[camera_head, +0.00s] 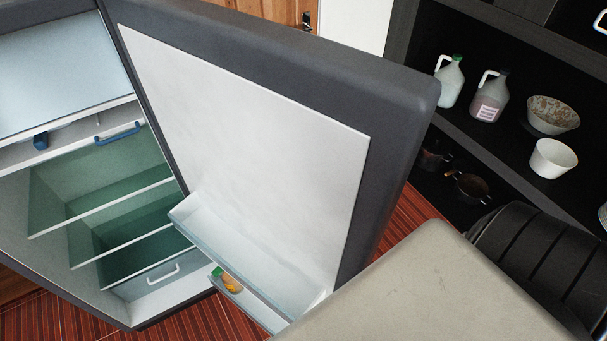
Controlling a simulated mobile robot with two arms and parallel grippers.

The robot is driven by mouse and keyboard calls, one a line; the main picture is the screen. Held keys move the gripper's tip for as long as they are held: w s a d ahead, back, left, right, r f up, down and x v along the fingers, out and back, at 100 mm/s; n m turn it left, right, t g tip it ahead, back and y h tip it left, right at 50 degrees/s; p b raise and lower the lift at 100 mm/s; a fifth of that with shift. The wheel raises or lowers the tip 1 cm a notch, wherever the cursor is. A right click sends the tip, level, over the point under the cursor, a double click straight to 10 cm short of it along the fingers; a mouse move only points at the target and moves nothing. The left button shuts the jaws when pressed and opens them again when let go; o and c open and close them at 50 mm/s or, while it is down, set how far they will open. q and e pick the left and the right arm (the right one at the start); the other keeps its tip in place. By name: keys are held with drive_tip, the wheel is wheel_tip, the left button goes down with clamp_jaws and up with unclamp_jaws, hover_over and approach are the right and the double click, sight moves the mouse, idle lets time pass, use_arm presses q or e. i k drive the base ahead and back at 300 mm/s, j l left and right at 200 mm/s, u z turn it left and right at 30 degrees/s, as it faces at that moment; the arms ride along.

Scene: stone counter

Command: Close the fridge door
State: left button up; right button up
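The fridge door (240,130) stands wide open, its white inner panel and dark grey rim facing me. A door shelf (250,270) runs along its lower part, with a small orange and green item (228,282) below it. The fridge body (40,230) is at the left, with its interior, glass shelves and a drawer with a white handle (163,275) exposed. The door is hinged along the fridge's right side. Neither of my grippers shows in the head view, so nothing is seen touching the door.
A dark shelf unit (480,140) at the right holds two jugs (488,98), bowls (552,158) and dark pots (470,187). A pale block-like surface (430,290) and a black ribbed form (530,255) fill the lower right. Red striped floor (190,320) shows below the fridge.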

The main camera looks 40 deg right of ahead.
sight(293, 152)
drive_tip(key=l+u, duration=0.15)
drive_tip(key=l, duration=0.25)
drive_tip(key=k+l+u, duration=0.15)
drive_tip(key=l, duration=0.2)
drive_tip(key=k+l+u, duration=0.15)
drive_tip(key=l, duration=0.25)
drive_tip(key=l+u, duration=0.15)
drive_tip(key=l, duration=0.2)
drive_tip(key=k+l+u, duration=0.1)
drive_tip(key=l, duration=0.25)
drive_tip(key=k+l+u, duration=0.15)
drive_tip(key=k+l, duration=0.1)
drive_tip(key=l, duration=0.1)
